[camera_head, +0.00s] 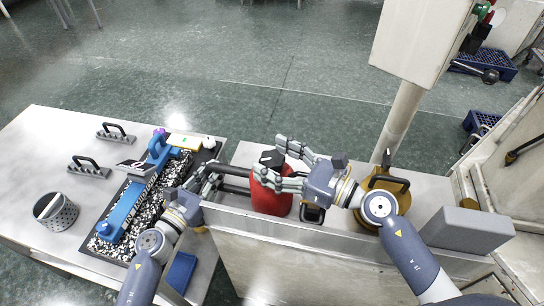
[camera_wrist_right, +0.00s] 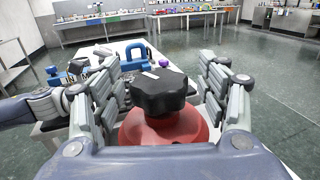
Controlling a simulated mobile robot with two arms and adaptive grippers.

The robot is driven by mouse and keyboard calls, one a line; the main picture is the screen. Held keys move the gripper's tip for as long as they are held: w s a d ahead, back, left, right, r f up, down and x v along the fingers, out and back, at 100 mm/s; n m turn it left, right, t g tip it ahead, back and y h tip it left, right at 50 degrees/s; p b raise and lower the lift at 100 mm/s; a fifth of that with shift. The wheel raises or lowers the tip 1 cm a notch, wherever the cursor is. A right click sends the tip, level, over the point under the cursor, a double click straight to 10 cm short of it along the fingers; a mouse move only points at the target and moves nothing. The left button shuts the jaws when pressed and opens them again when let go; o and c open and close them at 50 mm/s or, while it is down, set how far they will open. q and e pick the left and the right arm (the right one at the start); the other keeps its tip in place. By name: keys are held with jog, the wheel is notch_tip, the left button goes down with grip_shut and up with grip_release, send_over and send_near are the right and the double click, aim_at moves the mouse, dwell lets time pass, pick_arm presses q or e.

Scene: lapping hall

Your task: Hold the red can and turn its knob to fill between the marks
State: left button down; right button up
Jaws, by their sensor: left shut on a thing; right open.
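The red can (camera_head: 268,202) stands upright on the metal bench, with a black knob (camera_head: 271,159) on top. In the right wrist view the black lobed knob (camera_wrist_right: 160,92) sits on the can's red top (camera_wrist_right: 165,130). My left gripper (camera_head: 222,178) is at the can's left side, shut on dark bars that look like the can's handle. My right gripper (camera_head: 272,162) comes from the right and is open, with its fingers on either side of the knob. In the wrist view they look apart from it. The fill marks are not visible.
A blue tool (camera_head: 125,208) lies on a speckled bed at left. Black-handled blocks (camera_head: 90,168) and a perforated metal cup (camera_head: 58,212) stand on the left table. A yellow can (camera_head: 402,198), a grey block (camera_head: 470,228) and a post (camera_head: 402,115) are at right.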

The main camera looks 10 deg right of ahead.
jog(key=shift+w+a, duration=0.2)
jog(key=shift+a, duration=0.05)
jog(key=c, duration=1.1)
jog(key=shift+f, duration=0.1)
